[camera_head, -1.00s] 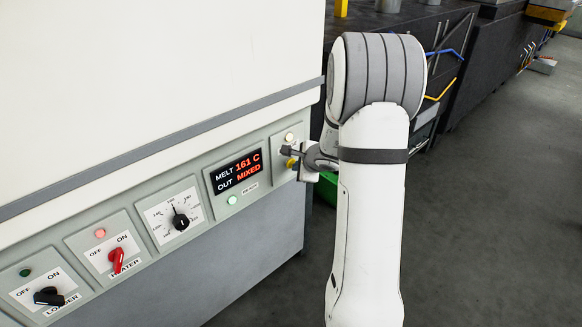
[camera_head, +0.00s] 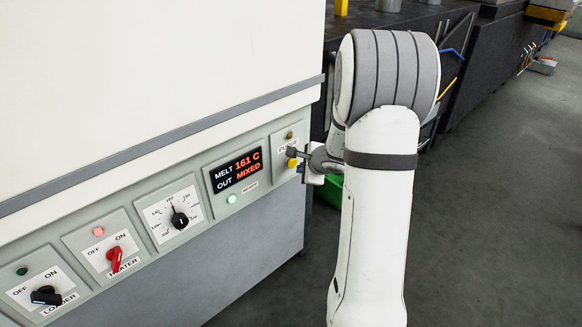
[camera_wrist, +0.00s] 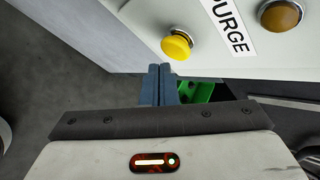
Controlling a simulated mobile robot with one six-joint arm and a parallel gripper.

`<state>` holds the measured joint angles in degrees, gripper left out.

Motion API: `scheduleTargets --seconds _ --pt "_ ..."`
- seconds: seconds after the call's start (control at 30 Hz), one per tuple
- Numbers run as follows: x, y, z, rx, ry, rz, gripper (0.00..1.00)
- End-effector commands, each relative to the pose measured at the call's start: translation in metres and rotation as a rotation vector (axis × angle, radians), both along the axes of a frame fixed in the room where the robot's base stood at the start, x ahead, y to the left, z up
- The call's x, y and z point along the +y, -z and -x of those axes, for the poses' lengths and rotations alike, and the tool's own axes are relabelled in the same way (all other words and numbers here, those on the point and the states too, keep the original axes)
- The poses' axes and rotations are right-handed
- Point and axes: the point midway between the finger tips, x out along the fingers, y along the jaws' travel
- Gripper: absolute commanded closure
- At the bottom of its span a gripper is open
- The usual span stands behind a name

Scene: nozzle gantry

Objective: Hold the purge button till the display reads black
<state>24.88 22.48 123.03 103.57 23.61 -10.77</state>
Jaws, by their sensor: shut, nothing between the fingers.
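The yellow purge button (camera_head: 292,163) is on the right end of the control panel, and it shows whole in the wrist view (camera_wrist: 177,46) beside the PURGE label. The display (camera_head: 236,170) reads MELT 161 C and OUT MIXED in red and white. My gripper (camera_head: 291,151) is shut and empty in front of the button. In the wrist view its fingertips (camera_wrist: 160,67) appear just short of the button, apart from it. The round lamp (camera_head: 289,135) above the PURGE label is dull amber, and it shows unlit in the wrist view (camera_wrist: 281,16).
Left of the display are a dial (camera_head: 180,220), a red heater switch (camera_head: 115,257) and a black loader switch (camera_head: 46,295). A green lamp (camera_head: 232,199) glows under the display. A green bin (camera_head: 329,188) stands low behind my arm. Open floor lies to the right.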

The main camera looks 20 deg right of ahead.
Motion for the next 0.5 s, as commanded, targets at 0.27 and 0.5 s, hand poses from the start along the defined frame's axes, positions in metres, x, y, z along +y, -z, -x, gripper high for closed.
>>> scheduleTargets --seconds 0.27,0.5 --pt "-0.001 0.0 0.002 0.0 0.001 0.001 1.0" --pt "-0.008 0.002 0.021 0.001 0.002 0.001 1.0"
